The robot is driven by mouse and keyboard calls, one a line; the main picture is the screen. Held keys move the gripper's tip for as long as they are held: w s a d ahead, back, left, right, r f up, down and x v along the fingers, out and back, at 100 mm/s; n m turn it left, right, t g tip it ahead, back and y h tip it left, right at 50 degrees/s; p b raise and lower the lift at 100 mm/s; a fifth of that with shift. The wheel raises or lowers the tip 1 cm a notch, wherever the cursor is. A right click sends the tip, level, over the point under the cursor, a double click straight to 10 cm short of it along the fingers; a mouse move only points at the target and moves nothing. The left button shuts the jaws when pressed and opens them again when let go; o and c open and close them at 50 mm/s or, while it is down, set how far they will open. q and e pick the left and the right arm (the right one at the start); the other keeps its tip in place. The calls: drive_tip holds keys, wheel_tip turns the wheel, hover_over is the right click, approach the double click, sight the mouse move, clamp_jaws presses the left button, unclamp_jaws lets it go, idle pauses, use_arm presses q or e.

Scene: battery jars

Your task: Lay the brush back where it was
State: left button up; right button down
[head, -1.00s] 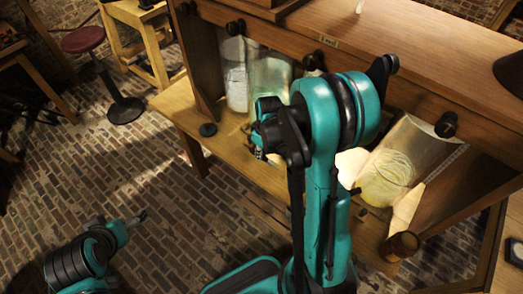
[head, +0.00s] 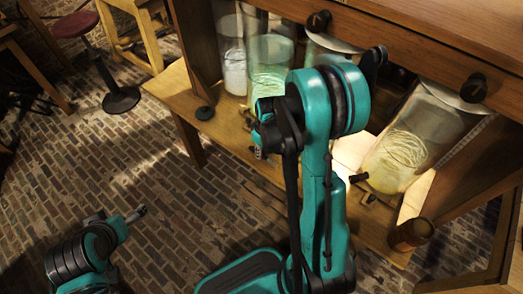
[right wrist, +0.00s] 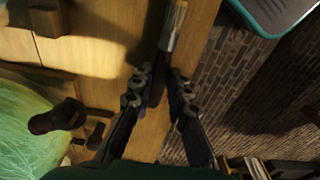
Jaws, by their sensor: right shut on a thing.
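The brush (right wrist: 171,38) shows in the right wrist view, with pale bristles at the top and a metal ferrule. Its dark handle runs down between the fingers of my right gripper (right wrist: 158,74), which is shut on it. A wooden surface lies behind the brush. In the head view my right arm hides the brush and most of the right gripper. My left gripper (head: 137,213) is at the lower left of the head view, over the brick floor and away from the cabinet; its jaws are too small to read.
A brown cylinder (head: 411,233) is at the shelf's front edge. A small dark disc (head: 204,113) lies on the left shelf. A stool (head: 122,99) stands far left on open floor.

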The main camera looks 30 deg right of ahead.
drive_tip(key=shift+f, duration=0.1)
drive_tip(key=c, duration=1.4)
unclamp_jaws()
wheel_tip(320, 180, up, 12)
drive_tip(key=s, duration=0.1)
drive_tip(key=shift+d, duration=0.25)
drive_tip(key=s+a+r+m+t, duration=0.4)
drive_tip(key=s+a+r+t, duration=0.2)
drive_tip(key=s+a, duration=0.4)
drive_tip(key=shift+s+a+r, duration=0.4)
drive_tip(key=shift+s+r, duration=0.05)
drive_tip(key=shift+r, duration=0.35)
